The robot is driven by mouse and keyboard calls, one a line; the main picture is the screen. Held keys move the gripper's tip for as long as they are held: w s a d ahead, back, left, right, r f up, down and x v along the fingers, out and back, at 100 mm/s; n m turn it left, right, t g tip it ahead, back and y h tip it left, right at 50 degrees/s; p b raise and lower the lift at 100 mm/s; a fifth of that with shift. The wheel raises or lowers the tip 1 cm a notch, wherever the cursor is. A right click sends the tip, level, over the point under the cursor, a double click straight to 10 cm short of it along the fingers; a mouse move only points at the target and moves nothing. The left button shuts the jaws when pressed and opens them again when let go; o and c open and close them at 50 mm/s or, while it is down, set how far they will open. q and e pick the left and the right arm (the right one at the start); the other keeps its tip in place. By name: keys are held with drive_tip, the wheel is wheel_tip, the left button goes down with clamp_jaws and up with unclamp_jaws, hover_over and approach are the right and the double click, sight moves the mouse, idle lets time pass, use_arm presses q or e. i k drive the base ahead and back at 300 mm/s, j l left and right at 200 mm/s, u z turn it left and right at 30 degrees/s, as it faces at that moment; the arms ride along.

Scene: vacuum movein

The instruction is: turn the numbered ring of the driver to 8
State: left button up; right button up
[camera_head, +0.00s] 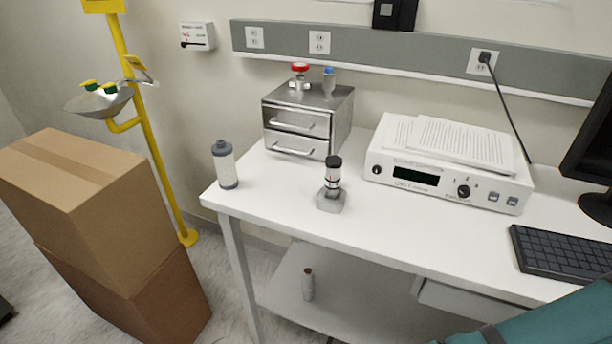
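A small upright driver (333,172) with a black cap and a pale body stands in a grey block-shaped holder (331,201) on the white table (270,215). A pale ring with dark marks shows around the driver below the cap. The marks are too small to read, so I cannot tell which number the ring is set to. Neither of my grippers is in view, and nothing touches the driver.
A grey-capped canister (224,165) stands left of the driver. A metal drawer box (308,117) and a white instrument with papers (449,165) stand behind it. A keyboard (565,253) lies at right. Cardboard boxes (100,200) stand left of the table. Tabletop around the driver is clear.

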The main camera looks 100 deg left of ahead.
sight(330, 185)
drive_tip(key=u, duration=3.15)
drive_tip(key=i+j, duration=0.05)
